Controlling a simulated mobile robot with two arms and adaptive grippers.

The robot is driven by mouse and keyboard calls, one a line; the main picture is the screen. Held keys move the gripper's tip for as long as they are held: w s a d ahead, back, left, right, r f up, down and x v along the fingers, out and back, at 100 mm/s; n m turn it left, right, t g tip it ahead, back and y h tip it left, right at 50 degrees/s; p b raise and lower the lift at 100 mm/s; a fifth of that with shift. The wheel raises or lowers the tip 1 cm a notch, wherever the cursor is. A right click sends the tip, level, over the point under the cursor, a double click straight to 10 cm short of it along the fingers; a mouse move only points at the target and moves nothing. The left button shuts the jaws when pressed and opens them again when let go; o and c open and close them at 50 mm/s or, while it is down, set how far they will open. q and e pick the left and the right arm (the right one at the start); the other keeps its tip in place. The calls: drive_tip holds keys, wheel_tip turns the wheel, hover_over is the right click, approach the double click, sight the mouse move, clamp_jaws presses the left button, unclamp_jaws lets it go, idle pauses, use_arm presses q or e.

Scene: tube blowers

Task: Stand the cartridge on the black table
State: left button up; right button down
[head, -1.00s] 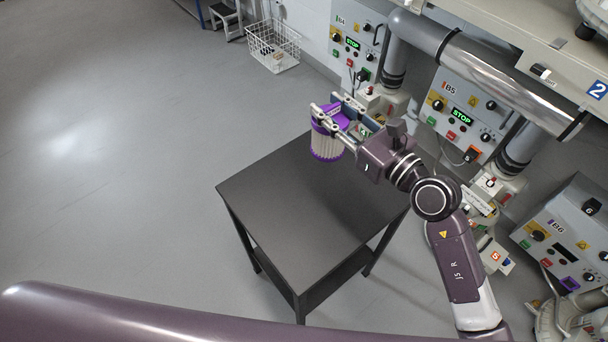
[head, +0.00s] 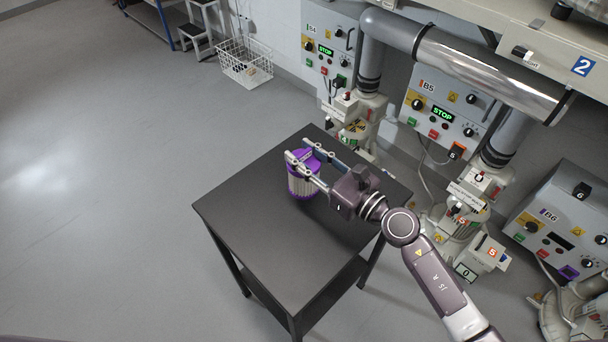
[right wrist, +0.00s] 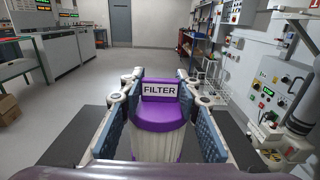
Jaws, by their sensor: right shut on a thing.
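The cartridge (head: 303,185) has a purple lid and base with pale pleated sides. It is upright over the far part of the black table (head: 262,235). I cannot tell whether its base touches the tabletop. My right gripper (head: 299,151) is shut on the cartridge's purple top, one finger on each side. In the right wrist view the cartridge (right wrist: 159,123) sits between the fingers, with a raised block labelled FILTER on its lid. My left gripper is not in view.
Control boxes B4 (head: 327,45), B5 (head: 437,108) and B6 (head: 560,232) stand along the right wall, with grey pipes between them. A white wire basket (head: 245,62) is on the floor at the back. The near part of the tabletop is bare.

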wheel_tip(320, 180, down, 4)
drive_tip(key=shift+r+b, duration=0.2)
drive_tip(key=shift+b, duration=0.85)
drive_tip(key=shift+f, duration=0.4)
drive_tip(key=shift+f+b, duration=0.2)
drive_tip(key=shift+b, duration=0.15)
drive_tip(key=c, duration=1.4)
unclamp_jaws()
drive_tip(key=shift+c, duration=0.2)
drive_tip(key=shift+r, duration=0.1)
